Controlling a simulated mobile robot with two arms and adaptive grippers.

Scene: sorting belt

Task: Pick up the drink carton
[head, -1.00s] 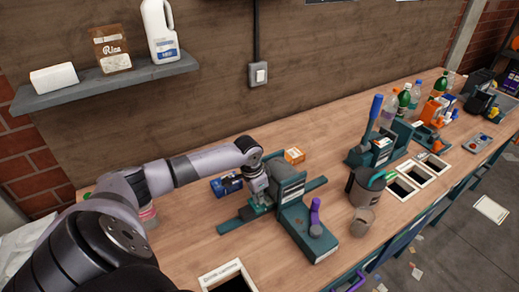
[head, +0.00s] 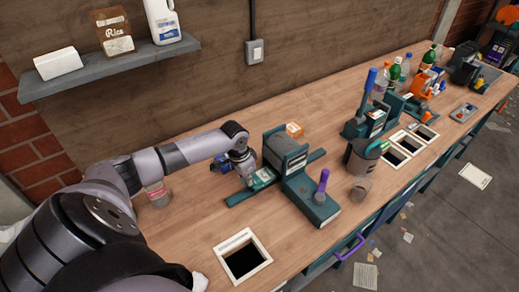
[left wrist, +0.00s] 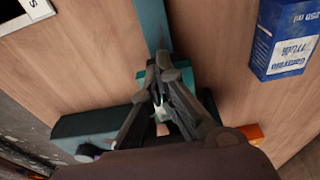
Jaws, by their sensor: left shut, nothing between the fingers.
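The drink carton is a small blue box with white lettering, lying on the wooden bench. It shows at the right of the left wrist view (left wrist: 284,42). In the head view the carton (head: 221,163) lies behind my left wrist, partly hidden by it. My left gripper (head: 252,182) points down at the teal press, in front of the carton and apart from it. In the left wrist view its fingers (left wrist: 163,62) are together and empty, over teal parts. My right gripper is in neither view.
The dark green press (head: 315,208) with a purple lever stands right beside my left gripper. A small orange box (head: 295,130) lies behind it. A white-framed bin opening (head: 268,262) is at the front. Bare bench (head: 190,225) lies left of the press.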

